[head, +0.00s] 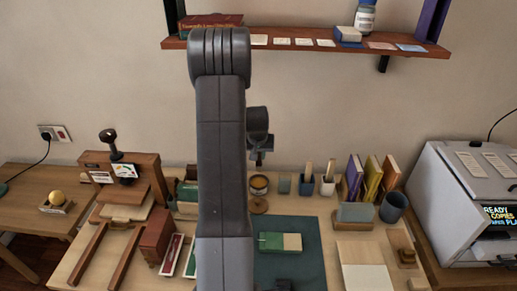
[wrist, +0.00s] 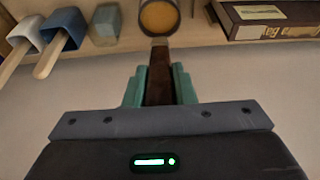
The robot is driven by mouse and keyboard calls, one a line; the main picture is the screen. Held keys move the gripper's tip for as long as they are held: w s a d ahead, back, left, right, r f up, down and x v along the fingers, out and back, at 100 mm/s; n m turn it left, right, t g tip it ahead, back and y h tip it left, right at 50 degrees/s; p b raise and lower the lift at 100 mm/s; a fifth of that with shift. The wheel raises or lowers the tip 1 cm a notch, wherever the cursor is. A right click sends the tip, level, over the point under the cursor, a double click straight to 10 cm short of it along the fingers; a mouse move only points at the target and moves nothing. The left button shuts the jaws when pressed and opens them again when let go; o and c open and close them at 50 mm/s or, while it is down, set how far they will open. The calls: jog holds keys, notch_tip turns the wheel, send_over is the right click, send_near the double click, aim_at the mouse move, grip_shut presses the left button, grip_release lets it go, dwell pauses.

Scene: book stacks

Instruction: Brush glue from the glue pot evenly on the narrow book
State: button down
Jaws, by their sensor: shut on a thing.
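My gripper (wrist: 159,88) is shut on the brown handle of a brush (wrist: 159,80), between its green fingers in the wrist view. The brush's pale tip points at the glue pot (wrist: 159,16), a round pot with amber glue inside. I cannot tell whether the tip touches the pot. In the head view the glue pot (head: 259,184) stands at the back of the bench, just below my gripper (head: 259,162). A narrow book (head: 280,242), part green and part cream, lies flat on the dark green mat. My arm hides part of the bench left of it.
Blue and white cups with wooden sticks (head: 328,184) and upright books (head: 371,178) stand right of the pot. A wooden press (head: 120,190) is at the left, a grey machine (head: 465,200) at the right. A shelf (head: 300,45) hangs above. The mat (head: 300,270) has free room around the book.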

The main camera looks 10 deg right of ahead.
notch_tip(320, 180, down, 6)
jog(key=shift+b, duration=0.45)
jog(key=shift+s+f+b, duration=0.1)
jog(key=shift+f+b, duration=0.45)
jog(key=shift+b, duration=0.35)
dwell(2.9)
jog(key=shift+r+p, duration=1.3)
jog(key=shift+r, duration=2.3)
